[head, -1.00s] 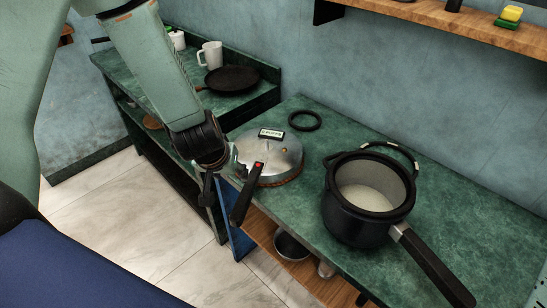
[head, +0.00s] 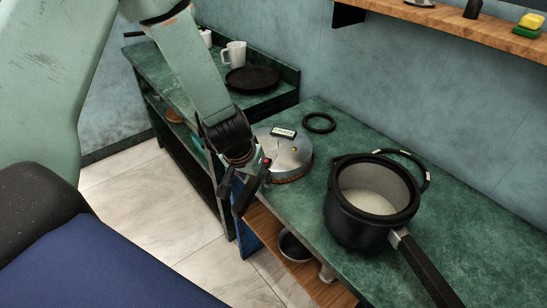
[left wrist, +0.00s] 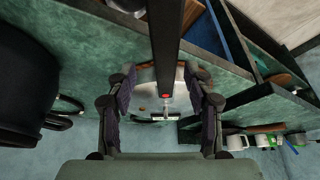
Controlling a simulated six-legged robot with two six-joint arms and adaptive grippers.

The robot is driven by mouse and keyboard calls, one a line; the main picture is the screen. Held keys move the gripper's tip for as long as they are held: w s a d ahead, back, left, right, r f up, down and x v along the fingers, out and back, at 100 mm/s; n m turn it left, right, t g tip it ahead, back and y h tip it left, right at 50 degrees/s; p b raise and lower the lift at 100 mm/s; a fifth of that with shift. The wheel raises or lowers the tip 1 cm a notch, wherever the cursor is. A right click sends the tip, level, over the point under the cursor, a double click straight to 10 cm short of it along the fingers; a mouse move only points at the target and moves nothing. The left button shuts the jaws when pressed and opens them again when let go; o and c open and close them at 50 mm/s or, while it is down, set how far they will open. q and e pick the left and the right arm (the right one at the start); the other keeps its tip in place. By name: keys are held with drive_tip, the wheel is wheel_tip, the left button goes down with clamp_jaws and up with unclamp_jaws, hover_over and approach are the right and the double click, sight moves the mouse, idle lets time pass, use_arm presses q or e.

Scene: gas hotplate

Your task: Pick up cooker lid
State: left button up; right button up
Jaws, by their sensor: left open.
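The cooker lid (head: 291,157) is a round, silvery metal disc lying on the green counter, with a label on top and a long black handle with a red dot. It also shows in the left wrist view (left wrist: 146,88), partly hidden by its handle (left wrist: 167,40). My left gripper (head: 243,187) is at the handle and covers part of it in the head view. In the left wrist view my left gripper (left wrist: 162,80) is open, its fingers on either side of the handle line, with visible gaps. My right gripper is not in view.
A black cooker pot (head: 347,222) with a long handle stands right of the lid, holding something whitish. A black ring (head: 319,123) lies behind the lid. A dark pan (head: 252,79) and white mug (head: 235,54) stand on the far counter. A wooden shelf (head: 470,27) hangs above.

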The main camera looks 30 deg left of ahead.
sight(257, 179)
use_arm(q)
drive_tip(key=f, duration=0.1)
drive_tip(key=w+a+f+b, duration=0.1)
drive_tip(key=f, duration=0.1)
drive_tip(key=w+f+b, duration=0.1)
drive_tip(key=shift+w+a+f, duration=0.15)
drive_tip(key=shift+w, duration=0.1)
drive_tip(key=shift+w+a+f, duration=0.1)
drive_tip(key=shift+f, duration=0.25)
drive_tip(key=shift+d+r, duration=0.2)
drive_tip(key=shift+d, duration=0.25)
drive_tip(key=shift+c, duration=0.2)
drive_tip(key=shift+a+f, duration=0.15)
drive_tip(key=shift+a, duration=0.2)
drive_tip(key=c, duration=0.5)
drive_tip(key=shift+d, duration=0.25)
clamp_jaws()
drive_tip(key=shift+a, duration=0.15)
drive_tip(key=shift+w, duration=0.1)
